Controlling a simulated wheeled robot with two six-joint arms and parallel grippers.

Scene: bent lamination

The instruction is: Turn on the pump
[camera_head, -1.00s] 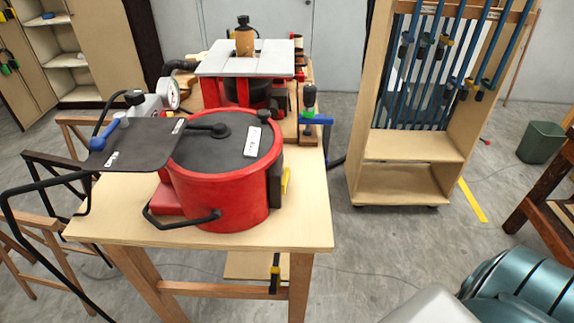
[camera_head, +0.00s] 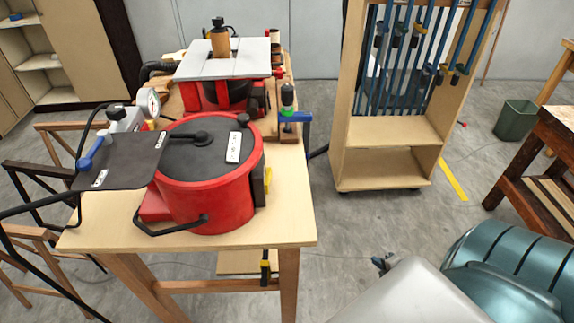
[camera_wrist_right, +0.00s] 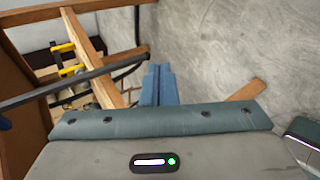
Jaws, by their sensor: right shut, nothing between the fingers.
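A grey-white unit with a round gauge (camera_head: 150,102), which looks like the pump (camera_head: 126,121), sits on the wooden table behind and left of a red pot (camera_head: 217,195). The pot has a dark lid and a white label. A blue handle (camera_head: 90,153) shows at the left by a dark flat plate (camera_head: 121,163). I cannot make out a pump switch. My right gripper (camera_head: 383,264) is low at the right, out over the floor and apart from the table. Its blue-grey fingers (camera_wrist_right: 158,85) are shut and empty in the right wrist view. My left gripper is not in view.
The table's front edge (camera_head: 190,246) faces me. A clamp rack (camera_head: 383,160) stands behind right, with open floor between. A hose and black tubes run at the left. A green bin (camera_head: 516,120) and a dark wooden bench (camera_head: 545,165) are at the right.

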